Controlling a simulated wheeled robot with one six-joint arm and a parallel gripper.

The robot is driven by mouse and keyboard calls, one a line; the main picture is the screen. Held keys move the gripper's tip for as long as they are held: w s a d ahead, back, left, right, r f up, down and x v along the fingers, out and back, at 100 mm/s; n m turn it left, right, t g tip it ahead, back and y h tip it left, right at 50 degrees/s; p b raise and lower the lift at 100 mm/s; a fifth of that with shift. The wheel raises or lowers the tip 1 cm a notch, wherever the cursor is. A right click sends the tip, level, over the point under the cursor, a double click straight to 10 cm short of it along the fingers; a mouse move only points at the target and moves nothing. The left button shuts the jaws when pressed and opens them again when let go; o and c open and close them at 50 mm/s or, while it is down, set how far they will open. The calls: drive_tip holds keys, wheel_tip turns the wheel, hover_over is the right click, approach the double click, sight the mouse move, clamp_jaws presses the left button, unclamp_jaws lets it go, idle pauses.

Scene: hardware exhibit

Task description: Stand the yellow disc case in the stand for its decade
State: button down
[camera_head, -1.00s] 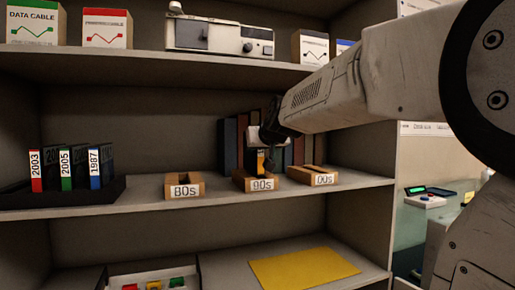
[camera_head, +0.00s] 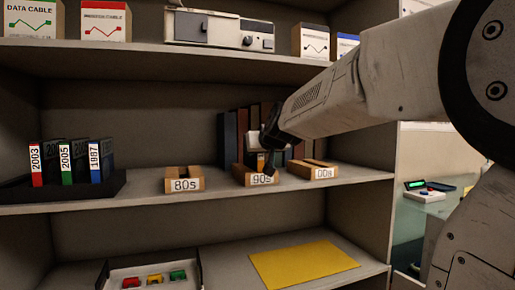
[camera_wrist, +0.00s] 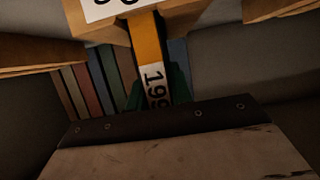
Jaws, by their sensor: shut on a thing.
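The yellow disc case (camera_wrist: 147,38) shows its narrow spine in the wrist view, with a white label whose visible digits read 199; the last digit is hidden. My gripper (camera_head: 265,155) is shut on this case, at the middle stand on the shelf. The case's far end meets the 90s stand (camera_wrist: 95,28) in the wrist view. In the head view the 90s stand (camera_head: 243,178) is partly covered by my gripper, and only a sliver of yellow shows. I cannot tell how deep the case sits in the slot.
The 80s stand (camera_head: 184,184) is to the left and the 00s stand (camera_head: 313,174) close to the right; both look empty. Dark books (camera_head: 229,137) stand behind. A black rack (camera_head: 112,188) holds cases labelled 2003, 2005 and 1987. Another shelf hangs above.

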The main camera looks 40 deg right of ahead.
idle(0.3)
drive_tip(key=c, duration=1.2)
unclamp_jaws()
drive_tip(key=shift+o, duration=0.2)
drive_tip(key=shift+s+a, duration=0.4)
drive_tip(key=shift+s, duration=0.9)
drive_tip(key=shift+s+a, duration=0.35)
drive_tip(key=shift+s, duration=0.9)
drive_tip(key=shift+s+a, duration=0.4)
drive_tip(key=shift+s, duration=0.9)
